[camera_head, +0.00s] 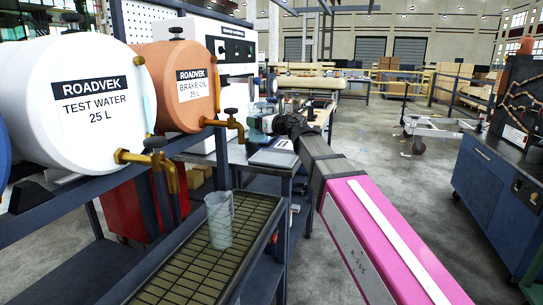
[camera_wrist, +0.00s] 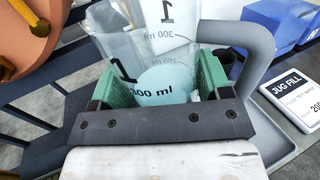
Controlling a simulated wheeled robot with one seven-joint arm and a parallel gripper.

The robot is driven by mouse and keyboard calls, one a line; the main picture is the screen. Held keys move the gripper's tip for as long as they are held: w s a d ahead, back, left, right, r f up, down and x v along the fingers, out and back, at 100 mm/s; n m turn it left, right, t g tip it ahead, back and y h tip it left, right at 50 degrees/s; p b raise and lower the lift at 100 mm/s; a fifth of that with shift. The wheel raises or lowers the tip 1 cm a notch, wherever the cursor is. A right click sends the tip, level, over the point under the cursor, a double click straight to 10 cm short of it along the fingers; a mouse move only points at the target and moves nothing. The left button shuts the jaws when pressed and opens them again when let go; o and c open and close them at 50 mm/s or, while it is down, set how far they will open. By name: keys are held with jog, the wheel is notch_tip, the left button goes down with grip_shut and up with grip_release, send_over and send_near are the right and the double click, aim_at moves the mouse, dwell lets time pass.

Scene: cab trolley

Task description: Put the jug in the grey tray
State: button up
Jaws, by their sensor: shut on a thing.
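My gripper (camera_head: 268,124) is shut on a clear jug (camera_wrist: 150,60) with a grey handle (camera_wrist: 262,50). In the wrist view the green finger pads press both sides of it. The jug bears 300 ml marks, and a pale bluish patch shows inside; I cannot tell how full it is. A grey tray (camera_wrist: 278,152) shows its rim below and right of the jug in the wrist view. In the head view a flat grey tray (camera_head: 272,159) lies on the bench below my gripper. Whether the jug touches it is hidden.
Another clear vessel (camera_head: 219,222) stands on the slatted grate (camera_head: 185,265) under brass taps (camera_head: 158,160). White (camera_head: 75,95) and orange (camera_head: 180,85) drums are above it. A "JUG FILL" card (camera_wrist: 295,95) and blue bins (camera_wrist: 270,22) stand right of the jug.

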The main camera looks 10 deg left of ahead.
jog(key=shift+w+d+f, duration=0.65)
jog(key=shift+w+f, duration=1.15)
jog(key=shift+w+d+f, duration=0.65)
jog(key=shift+w+f, duration=1.1)
jog(key=shift+f, duration=0.05)
jog(key=shift+w+d+f, duration=0.65)
jog(key=shift+w+f, duration=1.15)
jog(key=o, duration=1)
jog(key=shift+f, duration=0.1)
jog(key=shift+v, duration=6.1)
